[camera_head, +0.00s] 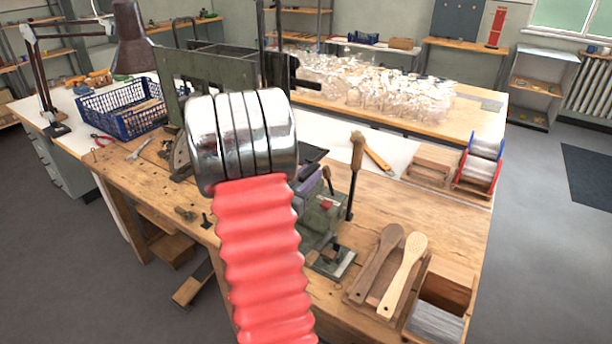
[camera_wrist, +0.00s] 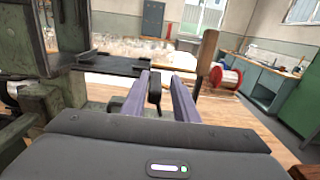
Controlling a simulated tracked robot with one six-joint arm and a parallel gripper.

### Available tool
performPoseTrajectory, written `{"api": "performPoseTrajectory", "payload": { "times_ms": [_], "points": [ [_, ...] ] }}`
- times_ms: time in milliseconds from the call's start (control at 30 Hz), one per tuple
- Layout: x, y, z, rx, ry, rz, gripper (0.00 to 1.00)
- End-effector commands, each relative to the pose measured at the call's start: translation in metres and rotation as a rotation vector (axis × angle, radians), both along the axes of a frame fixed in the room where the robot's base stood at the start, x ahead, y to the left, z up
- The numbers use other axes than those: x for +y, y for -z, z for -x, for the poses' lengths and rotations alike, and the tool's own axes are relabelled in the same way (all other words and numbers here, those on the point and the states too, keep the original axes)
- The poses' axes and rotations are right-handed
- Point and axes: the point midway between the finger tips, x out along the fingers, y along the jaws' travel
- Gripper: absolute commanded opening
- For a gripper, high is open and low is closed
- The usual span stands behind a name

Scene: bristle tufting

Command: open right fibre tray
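My gripper (camera_wrist: 161,84) shows in the wrist view as two purple fingers standing apart. A small dark rounded part shows between them; I cannot tell if it is touched. In the head view my silver and red arm hides most of the gripper, which is over the green tufting machine (camera_head: 322,222). A wooden box holding grey fibre (camera_head: 436,323) sits at the bench's front right corner, right of and apart from the gripper. I cannot tell whether this is the right fibre tray. Other parts of the machine are hidden behind my arm.
A lever with a wooden handle (camera_head: 357,150) stands close right of the gripper; the handle also shows in the wrist view (camera_wrist: 208,52). Two wooden brush bodies (camera_head: 402,275) lie front right. Wire spools (camera_head: 480,165) stand at the right edge. A blue basket (camera_head: 122,108) is left.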

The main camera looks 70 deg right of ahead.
Motion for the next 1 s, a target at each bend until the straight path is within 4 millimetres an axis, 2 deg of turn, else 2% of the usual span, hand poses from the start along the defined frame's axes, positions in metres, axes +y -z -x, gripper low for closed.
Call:
{"api": "performPoseTrajectory", "payload": {
  "times_ms": [467, 667, 1000],
  "points": [
    [0.007, 0.0, -0.004, 0.0, -0.007, -0.001, 0.33],
    [0.031, 0.0, -0.009, 0.001, -0.01, -0.001, 0.33],
    [0.082, 0.001, -0.017, 0.001, -0.01, -0.001, 0.33]
  ]
}}
